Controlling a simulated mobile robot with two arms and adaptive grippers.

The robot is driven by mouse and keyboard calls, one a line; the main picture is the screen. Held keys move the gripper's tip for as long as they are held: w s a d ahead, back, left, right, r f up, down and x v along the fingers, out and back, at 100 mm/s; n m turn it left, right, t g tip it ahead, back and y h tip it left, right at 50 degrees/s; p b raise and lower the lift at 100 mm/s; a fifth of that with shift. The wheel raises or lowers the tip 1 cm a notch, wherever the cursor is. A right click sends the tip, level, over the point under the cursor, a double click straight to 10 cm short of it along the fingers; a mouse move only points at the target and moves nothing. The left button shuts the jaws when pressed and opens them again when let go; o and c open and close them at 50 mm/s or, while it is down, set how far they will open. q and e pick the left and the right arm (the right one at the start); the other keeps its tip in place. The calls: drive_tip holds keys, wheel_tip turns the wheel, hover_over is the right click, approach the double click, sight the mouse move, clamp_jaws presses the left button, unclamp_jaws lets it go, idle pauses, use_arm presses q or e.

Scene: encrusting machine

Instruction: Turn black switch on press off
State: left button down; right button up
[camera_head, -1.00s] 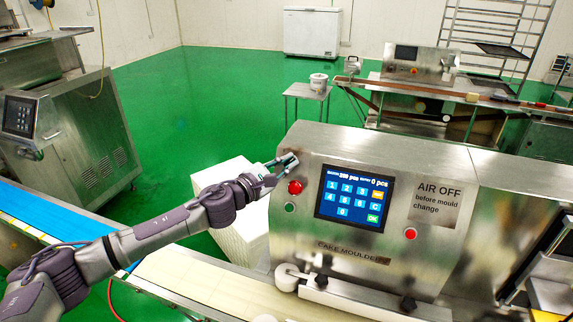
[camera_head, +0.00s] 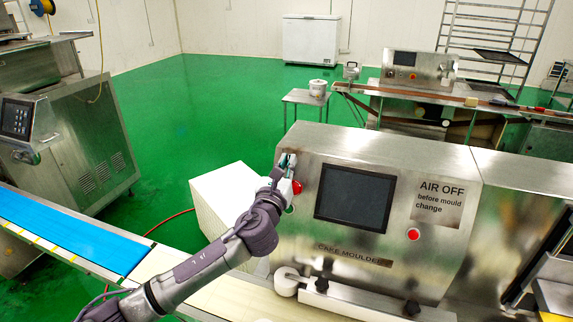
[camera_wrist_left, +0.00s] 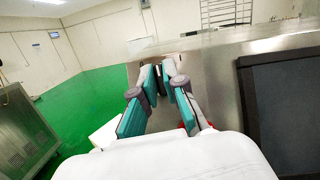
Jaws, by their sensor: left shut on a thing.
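The press (camera_head: 340,152) is a steel machine labelled "CAKE MOULDER". Its screen (camera_head: 355,197) is dark; it also shows dark at the right of the left wrist view (camera_wrist_left: 285,105). My left gripper (camera_head: 287,160) is at the upper left of the press's front panel, above the red button (camera_head: 297,187). In the left wrist view its teal-padded fingers (camera_wrist_left: 168,70) converge against the steel panel. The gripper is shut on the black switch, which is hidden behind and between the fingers. My right gripper is not in view.
Another red button (camera_head: 413,234) sits right of the screen. A conveyor with a blue belt (camera_head: 60,232) runs along the lower left. A white block (camera_head: 225,190) stands left of the press. Green floor (camera_head: 215,100) is open behind.

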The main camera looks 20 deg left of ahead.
use_arm(q)
drive_tip(key=n+y, duration=0.2)
drive_tip(key=n, duration=0.1)
drive_tip(key=n+g+y+p, duration=0.1)
drive_tip(key=n+y, duration=0.1)
drive_tip(key=n, duration=0.1)
drive_tip(key=shift+d+r+n, duration=0.1)
drive_tip(key=shift+d+n, duration=0.05)
drive_tip(key=shift+n, duration=0.15)
drive_tip(key=shift+n+g+y+p, duration=0.4)
drive_tip(key=shift+n+g+y, duration=0.75)
drive_tip(key=shift+n, duration=1.25)
drive_tip(key=c, duration=1.2)
unclamp_jaws()
drive_tip(key=shift+c, duration=0.2)
drive_tip(key=shift+s, duration=0.1)
drive_tip(key=v, duration=1.1)
drive_tip(key=shift+s+d, duration=0.25)
drive_tip(key=shift+s, duration=0.1)
